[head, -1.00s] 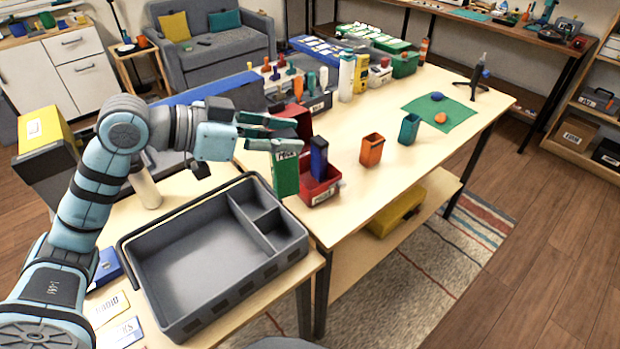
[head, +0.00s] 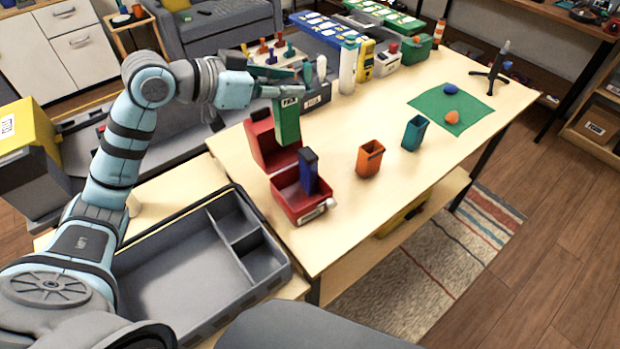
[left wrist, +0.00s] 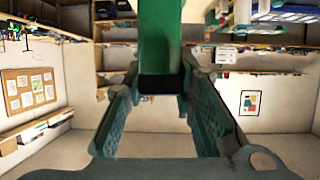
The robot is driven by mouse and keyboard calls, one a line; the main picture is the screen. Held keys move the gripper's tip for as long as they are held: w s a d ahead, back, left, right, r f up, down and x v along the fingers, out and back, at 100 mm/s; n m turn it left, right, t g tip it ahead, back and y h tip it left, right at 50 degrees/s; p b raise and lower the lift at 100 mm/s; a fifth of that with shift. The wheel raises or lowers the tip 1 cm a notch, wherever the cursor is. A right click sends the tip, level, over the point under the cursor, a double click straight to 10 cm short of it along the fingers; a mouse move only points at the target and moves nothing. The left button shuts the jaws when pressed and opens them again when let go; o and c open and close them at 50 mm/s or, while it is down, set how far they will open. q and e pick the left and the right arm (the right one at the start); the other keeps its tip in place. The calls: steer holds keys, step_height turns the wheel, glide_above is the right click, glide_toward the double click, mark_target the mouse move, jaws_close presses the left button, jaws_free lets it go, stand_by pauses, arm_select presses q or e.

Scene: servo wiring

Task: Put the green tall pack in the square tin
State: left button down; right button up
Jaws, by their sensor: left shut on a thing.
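The green tall pack (head: 287,122) hangs upright in my left gripper (head: 284,84), whose fingers are shut on its upper part. In the left wrist view the green pack (left wrist: 160,40) sits between the two fingertips. The red square tin (head: 312,207) stands on the table with its lid (head: 262,150) open at the back. A dark blue tall pack (head: 308,170) stands inside the tin. The green pack is above and behind the tin, in front of part of the lid; its exact height over the tin is hard to tell. My right gripper is not in view.
An orange open cup (head: 370,158) and a teal open cup (head: 414,133) stand right of the tin. A grey divided tray (head: 165,310) lies at the front left. A green mat (head: 468,118) holds a blue and an orange lump. Bottles and boxes stand at the back.

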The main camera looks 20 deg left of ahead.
mark_target(280, 137)
arm_select(q)
steer(key=f, duration=0.3)
steer(key=shift+w+b, duration=0.2)
steer(key=shift+b, duration=0.2)
steer(key=f, duration=0.2)
steer(key=s+f+b, duration=0.1)
steer(key=f, duration=0.2)
steer(key=s+f, duration=0.1)
steer(key=f, duration=0.1)
steer(key=shift+f, duration=0.35)
steer(key=f, duration=0.2)
steer(key=f+b, duration=0.1)
steer(key=f, duration=0.2)
steer(key=w+f, duration=0.1)
steer(key=f, duration=0.2)
steer(key=shift+b, duration=0.3)
steer(key=shift+s+f, duration=0.15)
steer(key=shift+f, duration=0.15)
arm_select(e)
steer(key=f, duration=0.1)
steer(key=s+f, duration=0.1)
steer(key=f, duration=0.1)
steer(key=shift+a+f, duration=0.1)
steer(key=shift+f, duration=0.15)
